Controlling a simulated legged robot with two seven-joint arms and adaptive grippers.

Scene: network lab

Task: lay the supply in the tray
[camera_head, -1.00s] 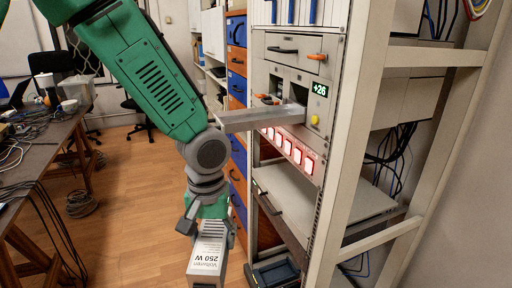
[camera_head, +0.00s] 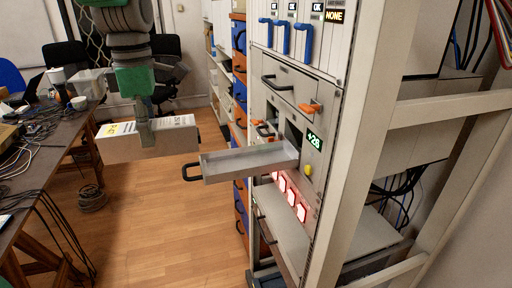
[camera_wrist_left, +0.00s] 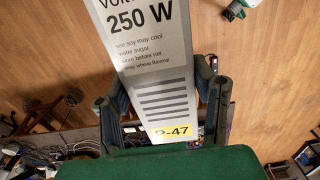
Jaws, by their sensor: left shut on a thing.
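The supply (camera_head: 160,138) is a long pale grey box with a white label and a yellow tag. My left gripper (camera_head: 147,128) is shut on it and holds it level in the air, left of the rack. In the left wrist view the supply (camera_wrist_left: 150,55) shows "250 W" and "P-47" between the two fingers (camera_wrist_left: 165,100). The tray (camera_head: 245,161) is a shallow grey drawer with a black handle, pulled out of the rack and empty. The supply is apart from the tray, to its left. My right gripper is not in view.
The rack (camera_head: 345,130) has blue handles (camera_head: 284,38), orange latches, a green "+26" display (camera_head: 314,140) and lit red-white buttons (camera_head: 290,195). A cluttered table (camera_head: 45,165) stands at the left. The wooden floor between is mostly clear.

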